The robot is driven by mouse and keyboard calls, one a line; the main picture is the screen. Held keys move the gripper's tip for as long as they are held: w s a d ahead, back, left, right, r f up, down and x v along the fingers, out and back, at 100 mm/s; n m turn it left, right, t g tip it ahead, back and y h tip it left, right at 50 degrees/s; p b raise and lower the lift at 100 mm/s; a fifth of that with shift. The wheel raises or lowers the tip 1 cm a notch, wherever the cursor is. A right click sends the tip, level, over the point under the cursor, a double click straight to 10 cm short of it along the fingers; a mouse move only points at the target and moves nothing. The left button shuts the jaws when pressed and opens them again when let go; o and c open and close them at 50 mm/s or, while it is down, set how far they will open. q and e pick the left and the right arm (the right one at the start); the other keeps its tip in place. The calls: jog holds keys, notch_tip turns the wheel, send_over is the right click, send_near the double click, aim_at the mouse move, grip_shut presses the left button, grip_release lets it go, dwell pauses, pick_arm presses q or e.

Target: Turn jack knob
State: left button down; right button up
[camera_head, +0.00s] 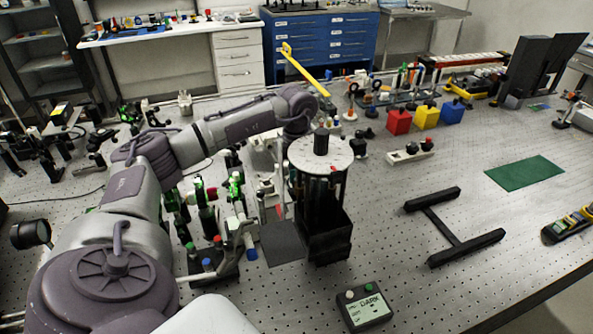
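My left arm reaches in from the left, and its wrist (298,106) is over the bench beside a round white disc (306,154). The disc has a dark cylinder (321,141) on top and sits on a dark upright assembly (326,232). My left gripper's fingers cannot be made out; they are hidden or blend into the dark parts below the wrist. I cannot tell whether they touch anything. No jack or jack knob can be clearly identified. My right gripper is not in view.
Green-and-black optics mounts (205,213) crowd the left of the disc.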

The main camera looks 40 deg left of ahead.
pick_arm(q)
jog(key=shift+s+d+f+m, duration=0.15)
jog(key=shift+f+m, duration=0.15)
jog(key=shift+m, duration=0.2)
jog(key=c, duration=0.9)
grip_release()
jog(key=shift+w, duration=0.2)
jog(key=shift+c, duration=0.2)
jog(key=shift+r, duration=0.1)
jog(key=shift+r, duration=0.1)
notch_tip(320, 180, up, 12)
jog(key=shift+w, duration=0.1)
